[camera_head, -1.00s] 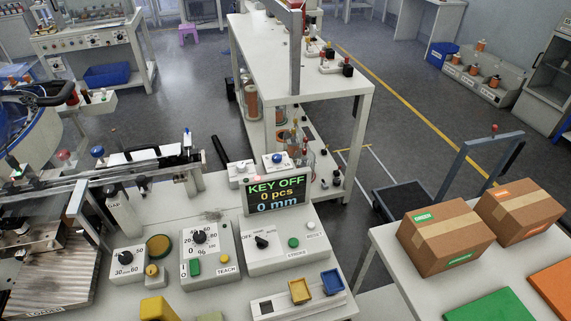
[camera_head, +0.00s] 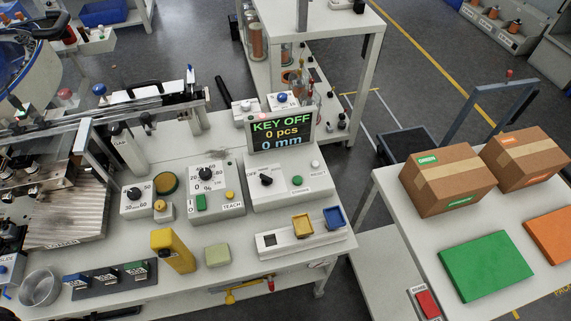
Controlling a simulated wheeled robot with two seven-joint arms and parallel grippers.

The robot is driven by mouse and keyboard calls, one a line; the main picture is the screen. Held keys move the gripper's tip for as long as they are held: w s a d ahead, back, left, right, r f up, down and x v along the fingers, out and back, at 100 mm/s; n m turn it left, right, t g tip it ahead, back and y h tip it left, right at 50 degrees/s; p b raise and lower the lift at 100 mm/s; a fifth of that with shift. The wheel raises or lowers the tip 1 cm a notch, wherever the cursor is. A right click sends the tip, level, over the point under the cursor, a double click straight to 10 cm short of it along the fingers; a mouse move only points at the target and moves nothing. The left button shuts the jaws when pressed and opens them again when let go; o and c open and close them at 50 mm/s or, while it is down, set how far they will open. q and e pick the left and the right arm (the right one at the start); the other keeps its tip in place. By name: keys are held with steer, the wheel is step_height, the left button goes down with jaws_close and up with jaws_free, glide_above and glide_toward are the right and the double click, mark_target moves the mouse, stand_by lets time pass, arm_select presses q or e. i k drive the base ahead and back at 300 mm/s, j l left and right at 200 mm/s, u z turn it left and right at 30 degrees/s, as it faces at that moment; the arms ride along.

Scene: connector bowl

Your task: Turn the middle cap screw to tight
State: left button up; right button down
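I cannot pick out the middle cap screw with certainty; any screw heads are too small to tell. The machine's long metal rail (camera_head: 95,128) crosses the upper left, with a red knob (camera_head: 65,94) and a blue knob (camera_head: 99,90) near it. A post labelled GAP (camera_head: 124,145) stands below the rail. A ribbed metal plate (camera_head: 65,215) lies at the left. Neither of my grippers is in view.
The display (camera_head: 281,129) reads KEY OFF, 0 pcs, 0 mm. Control boxes with dials (camera_head: 207,175) stand before it. A yellow block (camera_head: 172,250), a dark strip with blue and green pieces (camera_head: 108,278) and a metal bowl (camera_head: 40,287) line the front. Cartons (camera_head: 447,178) stand on the right table.

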mark_target(34, 193)
steer(key=u, duration=1.9)
steer(key=k+l+z, duration=0.2)
steer(key=k, duration=0.45)
steer(key=k+z, duration=0.15)
steer(key=k, duration=0.5)
steer(key=i+z, duration=0.1)
steer(key=z, duration=2.25)
steer(key=k+j, duration=0.15)
steer(key=j, duration=0.25)
steer(key=k+j+z, duration=0.1)
steer(key=j, duration=0.35)
steer(key=k+j, duration=0.15)
steer(key=j, duration=0.25)
steer(key=k+j+z, duration=0.15)
steer(key=j, duration=0.25)
steer(key=k+j, duration=0.15)
steer(key=j, duration=0.2)
steer(key=k+j+z, duration=0.1)
steer(key=j, duration=0.3)
steer(key=k+j, duration=0.25)
steer(key=j, duration=0.15)
